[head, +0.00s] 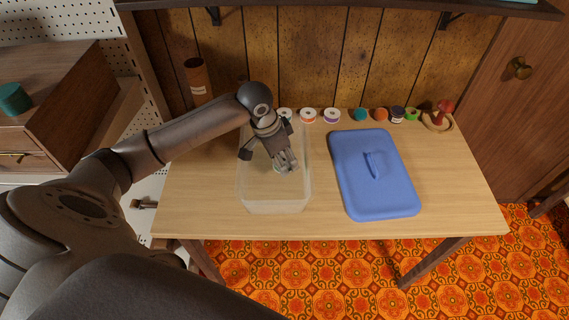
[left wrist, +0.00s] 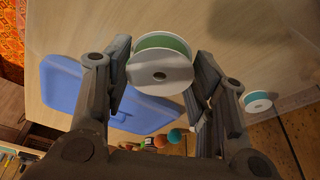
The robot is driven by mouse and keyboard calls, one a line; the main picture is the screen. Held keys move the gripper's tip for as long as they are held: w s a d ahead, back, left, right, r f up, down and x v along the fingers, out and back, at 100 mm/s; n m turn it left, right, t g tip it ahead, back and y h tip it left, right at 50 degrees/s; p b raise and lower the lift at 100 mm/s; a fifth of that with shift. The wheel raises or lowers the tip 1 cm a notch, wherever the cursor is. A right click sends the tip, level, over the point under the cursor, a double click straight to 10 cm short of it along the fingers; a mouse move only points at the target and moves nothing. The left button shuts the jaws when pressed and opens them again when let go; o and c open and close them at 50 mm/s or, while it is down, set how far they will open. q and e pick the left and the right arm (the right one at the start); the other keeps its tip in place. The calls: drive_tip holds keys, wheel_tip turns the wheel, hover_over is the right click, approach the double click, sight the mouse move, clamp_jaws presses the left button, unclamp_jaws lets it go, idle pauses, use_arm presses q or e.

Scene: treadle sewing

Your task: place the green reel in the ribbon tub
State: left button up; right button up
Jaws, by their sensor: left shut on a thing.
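The green reel (left wrist: 160,66), with white round flanges and green ribbon between them, is held between the two fingers of my left gripper (left wrist: 160,78) in the left wrist view. In the head view my left gripper (head: 285,165) points down over the clear ribbon tub (head: 274,206), and the reel is mostly hidden by the fingers. The tub stands lidless on the table, left of the middle. I cannot tell whether the reel is above the rim or within the walls. My right gripper is not in view.
A blue lid (head: 397,195) lies on the table (head: 455,190) right of the tub. White-flanged reels (head: 331,115), a teal ball (head: 361,114), an orange ball (head: 380,114) and a red pincushion (head: 444,106) line the back edge. A brown cylinder (head: 197,80) stands at back left. The right front is clear.

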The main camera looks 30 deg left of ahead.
sight(285, 158)
use_arm(q)
drive_tip(key=w+f, duration=0.1)
drive_tip(key=w+a+f, duration=0.1)
drive_tip(key=f, duration=0.1)
drive_tip(key=w+f, duration=0.1)
drive_tip(key=shift+w+a+f, duration=0.2)
drive_tip(key=shift+w+f, duration=0.05)
drive_tip(key=shift+f, duration=0.15)
drive_tip(key=shift+a+f, duration=0.1)
drive_tip(key=shift+f, duration=1.5)
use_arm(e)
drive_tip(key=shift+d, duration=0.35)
use_arm(q)
drive_tip(key=shift+f, duration=0.1)
drive_tip(key=o, duration=0.8)
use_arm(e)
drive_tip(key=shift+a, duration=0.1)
use_arm(q)
drive_tip(key=v, duration=1.2)
drive_tip(key=shift+w, duration=0.1)
